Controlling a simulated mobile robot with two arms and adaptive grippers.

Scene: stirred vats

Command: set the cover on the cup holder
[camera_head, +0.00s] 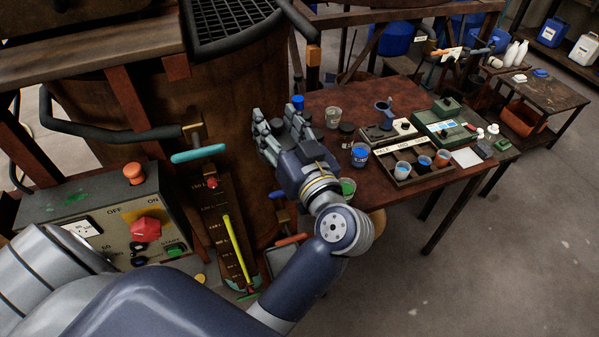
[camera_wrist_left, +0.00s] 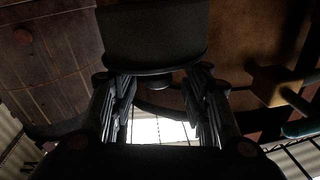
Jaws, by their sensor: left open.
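My left gripper (camera_head: 279,122) is open beside the big rusty vat, left of the table items and well apart from the tray. In the left wrist view its fingers (camera_wrist_left: 161,106) stand apart with nothing visible gripped. A dark round body (camera_wrist_left: 153,38) fills the top there; I cannot tell what it is.
The vat (camera_head: 245,90) and a control box (camera_head: 100,225) with a red knob crowd the left. On the table (camera_head: 310,97) are a blue-filled cup (camera_head: 360,154), a clear cup (camera_head: 333,117) and a green case (camera_head: 441,127). Floor at lower right is free.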

